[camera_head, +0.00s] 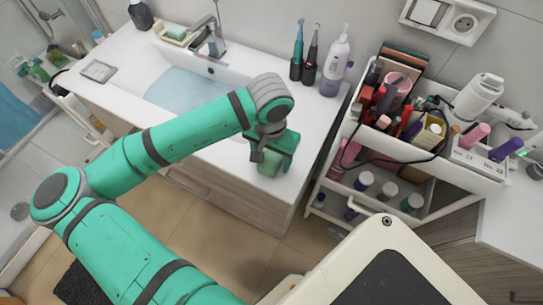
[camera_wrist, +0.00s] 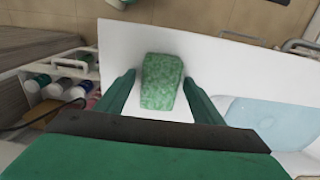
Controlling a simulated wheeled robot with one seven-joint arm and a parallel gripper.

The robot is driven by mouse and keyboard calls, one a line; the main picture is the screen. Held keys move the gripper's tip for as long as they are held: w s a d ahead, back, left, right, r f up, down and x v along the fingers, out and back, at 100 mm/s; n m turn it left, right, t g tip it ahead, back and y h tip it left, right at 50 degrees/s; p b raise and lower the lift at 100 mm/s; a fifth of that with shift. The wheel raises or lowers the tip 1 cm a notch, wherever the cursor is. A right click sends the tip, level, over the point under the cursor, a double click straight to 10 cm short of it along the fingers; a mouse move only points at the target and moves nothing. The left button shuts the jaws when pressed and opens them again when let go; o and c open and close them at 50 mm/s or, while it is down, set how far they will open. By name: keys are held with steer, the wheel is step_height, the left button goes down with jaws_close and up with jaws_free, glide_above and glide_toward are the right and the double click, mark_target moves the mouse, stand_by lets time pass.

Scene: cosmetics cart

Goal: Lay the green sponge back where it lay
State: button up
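The green sponge (camera_wrist: 161,82) is a textured block, seen against the white counter (camera_wrist: 225,68) in the wrist view. My gripper (camera_wrist: 160,78) has one finger on each side of it, with narrow gaps showing on both sides, so it looks open around the sponge. In the head view my gripper (camera_head: 272,160) is low over the front right part of the washbasin counter (camera_head: 125,72). The pale green sponge (camera_head: 268,165) shows partly below it, near the counter's front edge. Whether the sponge touches the counter is hard to tell.
The basin (camera_head: 185,92) is left of my gripper. Two electric toothbrushes (camera_head: 303,60) and a white-purple bottle (camera_head: 336,62) stand behind. A soap dish (camera_head: 176,35) sits by the tap. The cosmetics cart (camera_head: 440,165), crowded with bottles, stands close on the right.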

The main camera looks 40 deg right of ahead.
mark_target(271, 159)
step_height(271, 159, up, 12)
steer(key=shift+a+r, duration=0.15)
stand_by(0.7)
